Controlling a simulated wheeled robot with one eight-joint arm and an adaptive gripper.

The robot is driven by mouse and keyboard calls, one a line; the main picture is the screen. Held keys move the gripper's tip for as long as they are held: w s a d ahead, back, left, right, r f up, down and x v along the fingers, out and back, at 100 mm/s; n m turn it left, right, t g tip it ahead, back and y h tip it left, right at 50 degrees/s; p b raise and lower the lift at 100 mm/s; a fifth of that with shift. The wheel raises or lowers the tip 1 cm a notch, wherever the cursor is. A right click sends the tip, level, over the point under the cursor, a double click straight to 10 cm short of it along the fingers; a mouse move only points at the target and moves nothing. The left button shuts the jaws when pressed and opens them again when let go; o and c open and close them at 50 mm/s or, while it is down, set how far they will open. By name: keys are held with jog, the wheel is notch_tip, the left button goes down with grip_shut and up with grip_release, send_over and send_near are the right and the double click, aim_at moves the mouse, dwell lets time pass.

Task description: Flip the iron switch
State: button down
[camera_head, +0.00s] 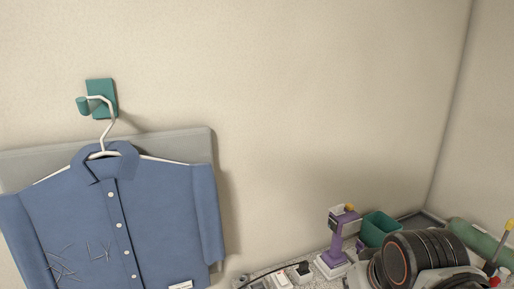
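A small purple and white upright device (338,236) with a yellow knob on top stands on the speckled counter at the lower right; it may be the iron, but I cannot tell for sure. To its left, a white block like a power strip (279,279) shows at the bottom edge, with a dark plug (303,270) and a black cord. No switch can be made out clearly. My gripper is not visible. A dark, round link of my arm fills the lower right corner and hides part of the counter.
A blue shirt (160,215) on a white hanger hangs from a teal wall hook (101,98), over a grey board (190,144). A green bin (377,229) stands behind my arm. A green cylinder (474,238) lies at the right. The wall above the counter is clear.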

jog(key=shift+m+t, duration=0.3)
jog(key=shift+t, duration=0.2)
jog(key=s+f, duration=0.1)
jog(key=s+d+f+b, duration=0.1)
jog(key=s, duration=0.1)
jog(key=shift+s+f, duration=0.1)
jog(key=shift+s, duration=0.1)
